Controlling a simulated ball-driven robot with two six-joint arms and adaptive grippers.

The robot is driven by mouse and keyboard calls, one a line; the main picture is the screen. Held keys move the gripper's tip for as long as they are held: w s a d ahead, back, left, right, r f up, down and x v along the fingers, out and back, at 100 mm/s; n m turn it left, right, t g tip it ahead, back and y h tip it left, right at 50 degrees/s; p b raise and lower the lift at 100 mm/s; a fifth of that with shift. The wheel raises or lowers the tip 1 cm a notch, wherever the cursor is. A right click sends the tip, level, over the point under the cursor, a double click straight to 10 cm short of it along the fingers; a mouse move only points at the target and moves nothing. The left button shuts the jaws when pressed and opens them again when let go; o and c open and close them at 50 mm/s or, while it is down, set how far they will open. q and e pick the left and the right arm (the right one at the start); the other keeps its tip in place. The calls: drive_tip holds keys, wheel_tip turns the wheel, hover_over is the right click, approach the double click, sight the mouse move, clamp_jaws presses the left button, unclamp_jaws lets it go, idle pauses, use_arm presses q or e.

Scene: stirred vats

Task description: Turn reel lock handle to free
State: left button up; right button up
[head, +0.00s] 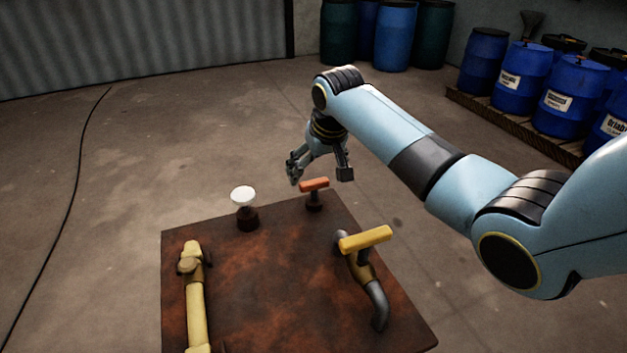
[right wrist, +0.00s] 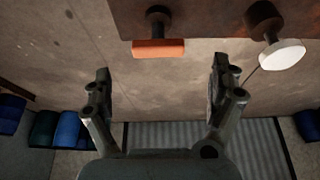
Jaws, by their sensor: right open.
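A small orange T-shaped handle (head: 314,185) stands on a dark stem at the far edge of a rusty brown panel (head: 265,290). In the right wrist view the orange handle (right wrist: 158,49) lies at the top, beyond the fingertips and apart from them. My right gripper (head: 320,174) is open and empty, above and just behind the orange handle. A larger yellow T-handle (head: 366,239) sits on a bent grey pipe at the panel's right. No label shows which handle is the reel lock. My left gripper is out of view.
A white round knob (head: 243,196) stands left of the orange handle. A yellow pipe fitting (head: 195,300) lies along the panel's left side. Blue drums (head: 515,78) stand on a pallet at the right, others at the back. A black cable (head: 70,200) crosses the open floor.

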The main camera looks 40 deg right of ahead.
sight(314, 181)
drive_tip(key=x, duration=0.5)
drive_tip(key=shift+d+f+b, duration=0.15)
drive_tip(key=shift+f+b, duration=0.05)
drive_tip(key=shift+b, duration=0.15)
drive_tip(key=shift+w+f, duration=0.25)
drive_tip(key=shift+f, duration=0.3)
drive_tip(key=shift+w+d+f, duration=0.1)
drive_tip(key=shift+c, duration=1.4)
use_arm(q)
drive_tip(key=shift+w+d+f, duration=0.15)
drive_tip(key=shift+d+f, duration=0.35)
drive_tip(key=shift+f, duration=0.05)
use_arm(e)
drive_tip(key=c, duration=0.9)
